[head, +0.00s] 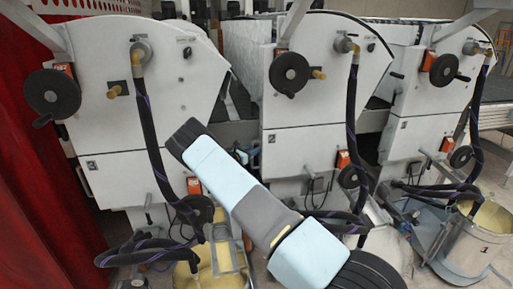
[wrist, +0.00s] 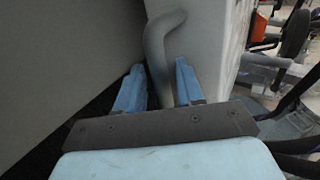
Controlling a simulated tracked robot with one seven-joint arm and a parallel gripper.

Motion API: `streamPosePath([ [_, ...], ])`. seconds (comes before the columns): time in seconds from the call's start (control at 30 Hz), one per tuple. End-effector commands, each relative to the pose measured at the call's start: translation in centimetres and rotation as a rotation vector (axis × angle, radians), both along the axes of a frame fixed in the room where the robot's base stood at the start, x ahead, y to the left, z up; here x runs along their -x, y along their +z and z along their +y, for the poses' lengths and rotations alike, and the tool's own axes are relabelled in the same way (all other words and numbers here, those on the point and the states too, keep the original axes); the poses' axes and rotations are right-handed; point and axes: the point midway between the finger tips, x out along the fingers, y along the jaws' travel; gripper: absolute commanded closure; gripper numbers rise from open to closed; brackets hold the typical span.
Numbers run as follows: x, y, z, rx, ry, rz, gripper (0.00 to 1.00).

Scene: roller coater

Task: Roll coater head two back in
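Three white coater heads stand in a row in the head view: left (head: 150,90), middle (head: 320,90) and right (head: 428,90). A curved grey handle (wrist: 163,45) on a pale housing (wrist: 205,45) runs down between the fingers. Whether either finger touches it is unclear.
A red curtain (head: 40,150) borders the left side. Black handwheels (head: 290,73) and dark hoses (head: 148,130) stick out in front of the heads. A bucket marked 1 (head: 478,245) stands at the lower right. A large grey panel (wrist: 65,60) fills the wrist view's left.

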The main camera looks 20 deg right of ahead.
Motion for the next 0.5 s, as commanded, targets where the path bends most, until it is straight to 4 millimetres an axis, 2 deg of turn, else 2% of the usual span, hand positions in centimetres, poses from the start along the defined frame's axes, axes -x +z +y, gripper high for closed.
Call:
streamPosePath([
  [0.13,0.2,2.5,0.0,0.0,-0.001,-0.002,0.63],
  [0.5,5.2,8.2,0.3,0.002,-0.004,-0.007,0.62],
])
